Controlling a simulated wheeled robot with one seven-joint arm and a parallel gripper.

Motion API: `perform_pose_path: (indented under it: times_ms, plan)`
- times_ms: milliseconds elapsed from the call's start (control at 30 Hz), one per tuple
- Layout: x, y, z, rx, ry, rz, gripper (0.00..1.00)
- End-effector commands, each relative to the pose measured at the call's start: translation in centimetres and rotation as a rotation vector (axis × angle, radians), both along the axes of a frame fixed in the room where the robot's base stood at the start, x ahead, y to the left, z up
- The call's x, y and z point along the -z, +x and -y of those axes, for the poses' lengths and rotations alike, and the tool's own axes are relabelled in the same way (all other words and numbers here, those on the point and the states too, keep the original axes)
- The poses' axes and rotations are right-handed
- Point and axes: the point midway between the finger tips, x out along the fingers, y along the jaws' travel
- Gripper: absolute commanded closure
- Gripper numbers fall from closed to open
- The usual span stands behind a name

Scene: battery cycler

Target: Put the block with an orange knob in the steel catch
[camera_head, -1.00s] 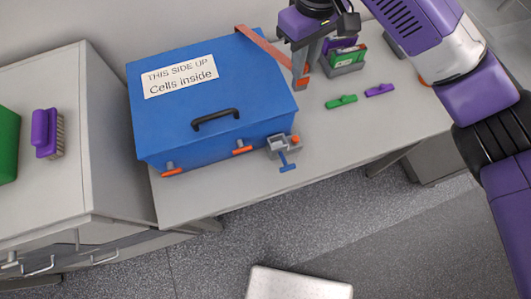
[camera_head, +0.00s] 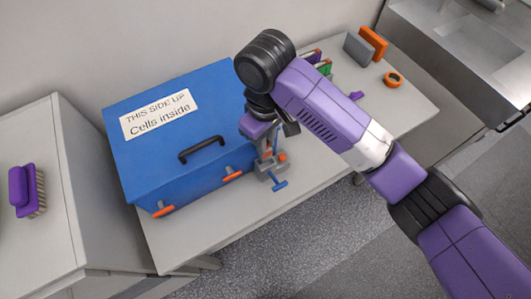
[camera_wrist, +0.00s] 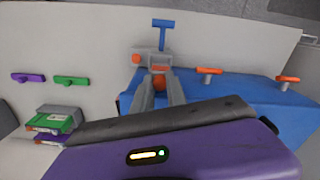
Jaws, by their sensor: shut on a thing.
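My gripper (camera_wrist: 158,90) points down with its two fingers shut around an orange knob (camera_wrist: 159,79). The block under this knob is mostly hidden by the fingers. The steel catch (camera_wrist: 151,60) is a small grey fixture with an orange button on one side and a blue T-shaped handle (camera_wrist: 162,27). In the wrist view it appears just beyond the fingertips. In the head view my gripper (camera_head: 267,158) is over or very close to the catch (camera_head: 265,173), at the front right of the blue box. I cannot tell whether the block is inside it.
The blue box (camera_head: 150,155), with a black handle and orange latches, stands close to the left of my gripper. A purple clip (camera_wrist: 28,78), a green clip (camera_wrist: 70,81) and a rack with green-and-white cards (camera_wrist: 48,122) lie on the table (camera_head: 205,225). The table's front strip is clear.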

Motion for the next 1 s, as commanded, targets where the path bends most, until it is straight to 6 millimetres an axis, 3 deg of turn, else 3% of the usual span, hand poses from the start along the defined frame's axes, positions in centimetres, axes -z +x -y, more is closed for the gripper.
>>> perform_pose_path:
  times_ms: [533,967,1000]
  plan:
    - [6.0,0.0,0.0,0.001,0.001,-0.001,1.0]
    - [6.6,0.0,0.0,0.0,0.001,-0.001,1.0]
    - [6.6,0.0,0.0,0.0,0.001,0.0,0.77]
